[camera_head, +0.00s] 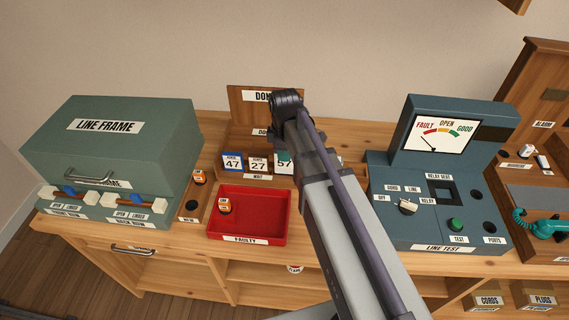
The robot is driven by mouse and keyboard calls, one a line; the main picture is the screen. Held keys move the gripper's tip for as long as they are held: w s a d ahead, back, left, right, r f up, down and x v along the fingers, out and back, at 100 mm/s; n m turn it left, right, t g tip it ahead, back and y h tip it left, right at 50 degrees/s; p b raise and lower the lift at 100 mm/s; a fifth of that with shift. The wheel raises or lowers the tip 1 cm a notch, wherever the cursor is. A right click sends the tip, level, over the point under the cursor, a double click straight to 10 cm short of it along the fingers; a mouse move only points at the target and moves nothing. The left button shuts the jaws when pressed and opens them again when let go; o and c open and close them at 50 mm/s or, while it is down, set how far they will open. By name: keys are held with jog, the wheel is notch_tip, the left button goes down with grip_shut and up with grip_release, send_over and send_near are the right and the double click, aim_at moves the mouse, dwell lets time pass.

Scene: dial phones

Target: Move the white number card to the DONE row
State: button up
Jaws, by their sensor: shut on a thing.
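Number cards stand in the WAIT row of a wooden rack (219,142). They are a blue-topped 47 card (232,163), a pale-topped 27 card (258,166) and a 57 card (284,168) partly covered by my arm, with a teal patch at its top. The 27 card looks whitest, but I cannot be sure it is the white card. The DONE board (250,97) rises behind, partly covered. My arm reaches over the rack, its dark wrist (286,103) in front of the board. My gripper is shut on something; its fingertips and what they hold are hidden.
A red FAULTY tray (276,214) with an orange-labelled piece (224,206) lies in front of the rack. The green LINE FRAME box (110,135) stands left, the LINE TEST unit (435,210) right. My arm hides the rack's right part.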

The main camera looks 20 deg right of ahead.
jog(key=shift+r+p, duration=2.35)
jog(key=shift+r, duration=0.3)
jog(key=shift+f, duration=0.1)
jog(key=shift+w, duration=0.1)
